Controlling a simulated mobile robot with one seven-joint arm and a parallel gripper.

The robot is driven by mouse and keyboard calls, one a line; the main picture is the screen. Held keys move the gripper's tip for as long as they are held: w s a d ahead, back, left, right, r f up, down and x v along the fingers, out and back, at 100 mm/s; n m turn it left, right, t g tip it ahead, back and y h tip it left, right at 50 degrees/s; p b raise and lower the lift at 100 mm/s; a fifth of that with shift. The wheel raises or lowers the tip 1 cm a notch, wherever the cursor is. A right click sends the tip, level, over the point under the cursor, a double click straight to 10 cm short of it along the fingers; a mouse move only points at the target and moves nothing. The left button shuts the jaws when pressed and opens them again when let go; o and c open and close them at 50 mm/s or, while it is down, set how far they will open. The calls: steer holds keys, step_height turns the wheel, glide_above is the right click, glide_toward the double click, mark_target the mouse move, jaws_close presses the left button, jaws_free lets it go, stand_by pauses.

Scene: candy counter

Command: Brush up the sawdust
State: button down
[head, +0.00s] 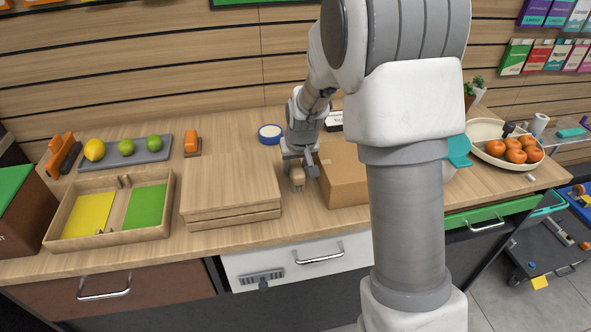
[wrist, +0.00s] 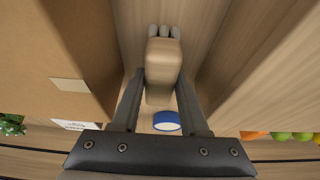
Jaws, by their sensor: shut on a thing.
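My gripper (head: 299,164) is shut on a small tan wooden brush (head: 297,180) over the counter, in the gap between a cardboard box and a wooden box. In the wrist view the fingers (wrist: 160,78) close on both sides of the brush's tan handle (wrist: 164,55). Several short grey tufts (wrist: 163,31) show at its far end. I cannot tell whether they touch the counter. I cannot make out any sawdust in either view.
The cardboard box (head: 346,182) stands close on the right, the wooden box (head: 232,182) close on the left. A blue-rimmed roll (head: 270,134) lies behind. A tray with yellow and green panels (head: 169,200) is farther left; an orange-filled bowl (head: 484,130) is right.

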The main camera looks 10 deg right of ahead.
steer(key=shift+w+r, duration=0.1)
steer(key=shift+r, duration=0.1)
steer(key=shift+r+p, duration=0.95)
steer(key=shift+r, duration=0.45)
